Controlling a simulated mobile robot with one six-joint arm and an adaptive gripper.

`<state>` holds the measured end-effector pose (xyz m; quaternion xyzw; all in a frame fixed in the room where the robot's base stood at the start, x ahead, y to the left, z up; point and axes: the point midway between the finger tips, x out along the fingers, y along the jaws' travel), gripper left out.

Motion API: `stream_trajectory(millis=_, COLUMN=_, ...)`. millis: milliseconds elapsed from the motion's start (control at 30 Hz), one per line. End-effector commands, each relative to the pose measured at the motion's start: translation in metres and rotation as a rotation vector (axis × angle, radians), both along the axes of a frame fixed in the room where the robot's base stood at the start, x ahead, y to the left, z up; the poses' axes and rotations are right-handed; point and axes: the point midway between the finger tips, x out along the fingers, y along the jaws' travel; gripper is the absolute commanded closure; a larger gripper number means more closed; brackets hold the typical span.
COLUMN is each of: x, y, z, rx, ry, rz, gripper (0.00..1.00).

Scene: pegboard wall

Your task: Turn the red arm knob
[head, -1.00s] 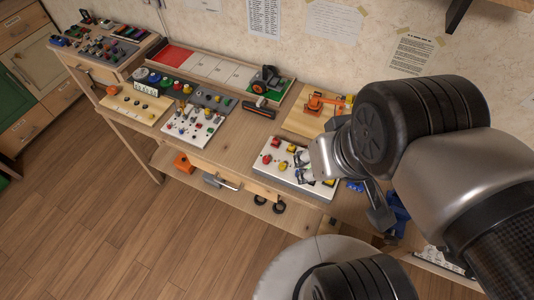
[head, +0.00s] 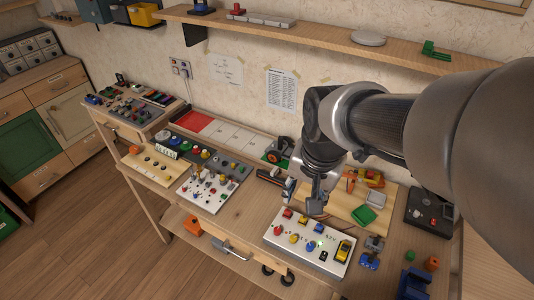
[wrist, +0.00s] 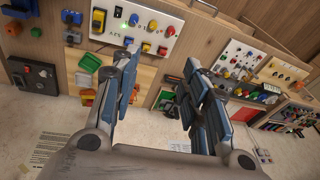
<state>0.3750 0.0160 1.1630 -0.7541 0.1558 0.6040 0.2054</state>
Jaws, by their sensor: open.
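A white control panel (head: 290,255) lies on the workbench. At its left end is a small red knob (head: 277,230), beside a yellow knob (head: 294,238) and a blue knob (head: 309,246). In the wrist view the red knob (wrist: 172,29) shows near the panel's right end; its arm shape is too small to make out. A red switch block (head: 287,214) sits behind it. My gripper (head: 316,205) hangs over the panel's back edge, to the right of the red knob and apart from it. In the wrist view the fingers of my gripper (wrist: 160,68) are spread, with nothing between them.
A wooden board with a green tray (head: 363,215) lies behind the panel. A second knob panel (head: 210,190) is to the left. A black box (head: 430,212) and blue parts (head: 413,284) are to the right. A wall shelf (head: 330,38) runs above.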

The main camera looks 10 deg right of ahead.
Motion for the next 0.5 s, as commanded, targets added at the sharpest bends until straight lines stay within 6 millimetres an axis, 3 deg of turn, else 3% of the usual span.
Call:
stream_trajectory(millis=33, x=0.017, y=0.003, z=-0.013, rx=0.013, ry=0.036, rz=-0.058, gripper=0.59)
stream_trajectory(millis=200, x=0.067, y=0.015, z=-0.064, rx=0.047, ry=0.115, rz=-0.276, gripper=0.59)
stream_trajectory(millis=400, x=0.101, y=0.025, z=-0.125, rx=0.061, ry=0.183, rz=-0.482, gripper=0.59)
stream_trajectory(millis=500, x=0.108, y=0.028, z=-0.145, rx=0.064, ry=0.200, rz=-0.542, gripper=0.59)
